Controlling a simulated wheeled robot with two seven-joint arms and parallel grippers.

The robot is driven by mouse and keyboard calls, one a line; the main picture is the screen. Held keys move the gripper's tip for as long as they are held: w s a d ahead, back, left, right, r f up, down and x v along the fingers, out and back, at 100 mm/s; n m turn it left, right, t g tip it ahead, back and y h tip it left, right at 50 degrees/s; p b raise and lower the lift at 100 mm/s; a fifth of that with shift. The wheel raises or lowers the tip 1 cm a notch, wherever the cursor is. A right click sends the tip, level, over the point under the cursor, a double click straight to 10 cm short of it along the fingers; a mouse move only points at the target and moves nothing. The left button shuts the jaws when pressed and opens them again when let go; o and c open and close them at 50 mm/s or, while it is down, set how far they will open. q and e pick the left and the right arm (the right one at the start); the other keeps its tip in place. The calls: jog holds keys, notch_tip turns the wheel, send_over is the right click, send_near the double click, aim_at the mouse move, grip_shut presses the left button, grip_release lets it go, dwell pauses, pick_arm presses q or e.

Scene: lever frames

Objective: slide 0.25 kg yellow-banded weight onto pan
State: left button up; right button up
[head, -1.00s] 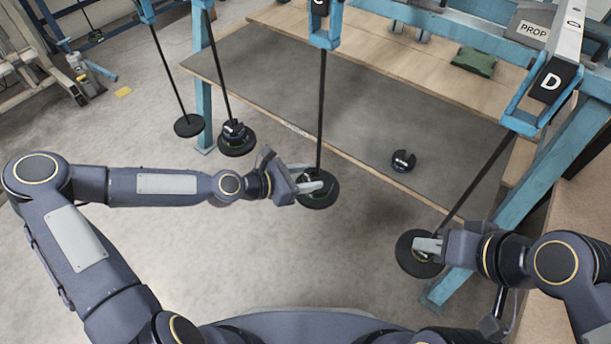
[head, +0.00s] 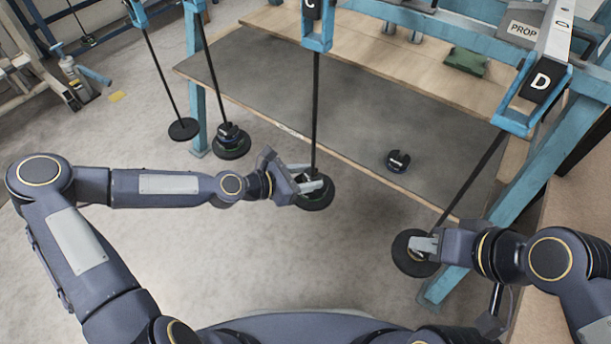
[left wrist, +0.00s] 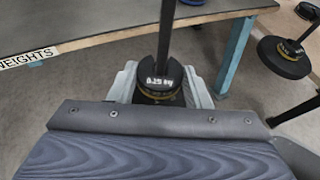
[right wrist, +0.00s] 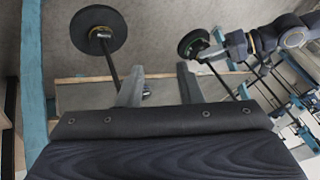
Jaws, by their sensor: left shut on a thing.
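The 0.25 kg yellow-banded weight (left wrist: 160,80) is dark with a white label and a yellow band; it shows clearly in the left wrist view. My left gripper (left wrist: 165,88) is shut on it, one finger at each side. The weight is at the foot of the rod of hanger C (head: 315,110); I cannot tell whether it rests on anything below. In the head view my left gripper (head: 312,183) is over the round pan (head: 318,202) of hanger C and partly hides it. My right gripper (right wrist: 160,85) is open and empty near the rod of hanger D.
Hanger D's black pan (head: 410,262) is by my right gripper. Another dark weight (head: 398,161) lies on the grey bench mat (head: 330,110). Two more hangers hang at left, one with weights (head: 230,140), one with a bare pan (head: 184,129).

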pick_arm(q)
jog(key=shift+f+b, duration=0.3)
jog(key=shift+f, duration=0.15)
dwell(0.3)
jog(key=o, duration=1)
jog(key=shift+o, duration=0.2)
jog(key=shift+a, duration=0.1)
jog(key=p+v, duration=0.3)
jog(key=v, duration=0.4)
jog(key=shift+p, duration=0.35)
dwell(0.4)
